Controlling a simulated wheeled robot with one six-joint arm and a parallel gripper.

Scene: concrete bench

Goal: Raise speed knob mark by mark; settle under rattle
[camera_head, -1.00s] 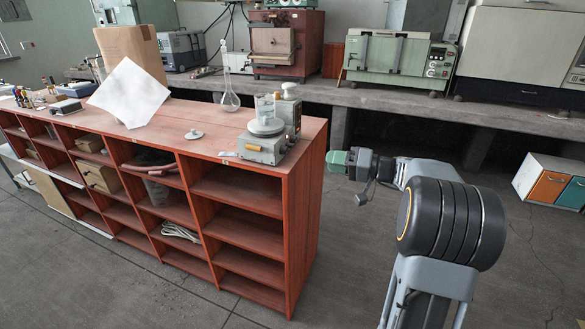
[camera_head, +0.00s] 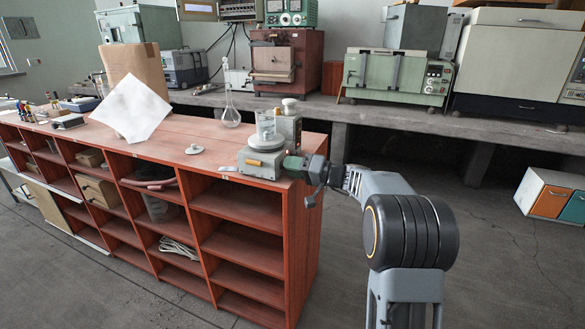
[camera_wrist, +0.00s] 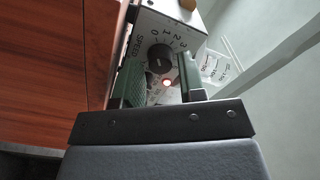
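The stirrer (camera_head: 258,164) stands at the right end of the red wooden shelf unit, with a glass beaker (camera_head: 266,123) holding clear liquid on its round plate. In the wrist view the dark speed knob (camera_wrist: 160,58) shows beside the word SPEED and marks 0 to 3; its pointer is too unclear to read. The beaker (camera_wrist: 214,67) also shows at the right there. In the head view my gripper (camera_head: 292,163) is at the stirrer's right front.
The shelf unit's top (camera_head: 200,133) carries a small white lid (camera_head: 194,149), a glass flask (camera_head: 231,112), a white sheet (camera_head: 131,108) and a cardboard box (camera_head: 135,66). A concrete bench (camera_head: 420,120) with instruments runs behind.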

